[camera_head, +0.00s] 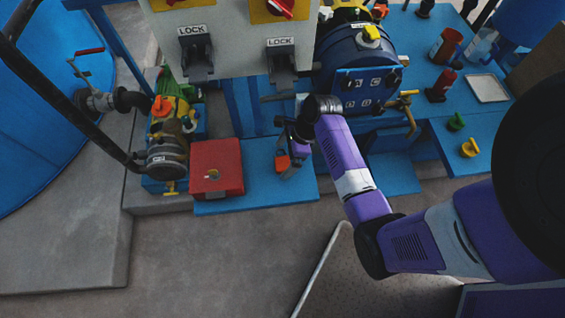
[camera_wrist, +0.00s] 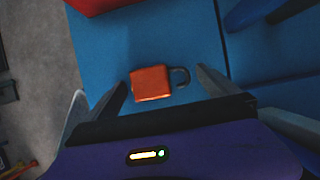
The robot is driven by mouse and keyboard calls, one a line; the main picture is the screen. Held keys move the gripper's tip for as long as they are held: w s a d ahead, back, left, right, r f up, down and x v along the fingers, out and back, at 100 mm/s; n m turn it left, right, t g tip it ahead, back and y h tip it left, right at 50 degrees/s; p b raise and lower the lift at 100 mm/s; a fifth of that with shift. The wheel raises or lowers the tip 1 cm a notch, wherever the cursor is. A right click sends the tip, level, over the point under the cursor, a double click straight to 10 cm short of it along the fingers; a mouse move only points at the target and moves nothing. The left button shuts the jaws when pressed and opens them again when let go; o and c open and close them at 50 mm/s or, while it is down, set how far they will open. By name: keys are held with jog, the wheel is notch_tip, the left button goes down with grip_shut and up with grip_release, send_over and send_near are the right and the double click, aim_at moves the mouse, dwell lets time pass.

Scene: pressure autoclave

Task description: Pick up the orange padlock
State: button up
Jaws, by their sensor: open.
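The orange padlock (camera_wrist: 151,84) lies flat on a blue platform (camera_wrist: 190,40), its dark shackle pointing right in the wrist view. In the head view the padlock (camera_head: 282,162) shows near the end of my arm, right of the red box. My gripper (camera_wrist: 164,88) is open, with one finger to the left of the padlock and one to the right. The padlock appears between the fingertips; I cannot tell how far above it the fingers are. In the head view my gripper (camera_head: 287,165) is over the platform and partly covers it.
A red box (camera_head: 217,167) stands left of the padlock; its edge shows at the top of the wrist view. A grey panel (camera_head: 235,40) with LOCK labels stands behind. A blue autoclave (camera_head: 352,65) and a pump (camera_head: 168,150) are nearby. Open floor lies in front.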

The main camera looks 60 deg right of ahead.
jog(key=c, duration=1.5)
jog(key=shift+o, duration=0.2)
jog(key=shift+a+r, duration=0.1)
jog(key=shift+r, duration=0.05)
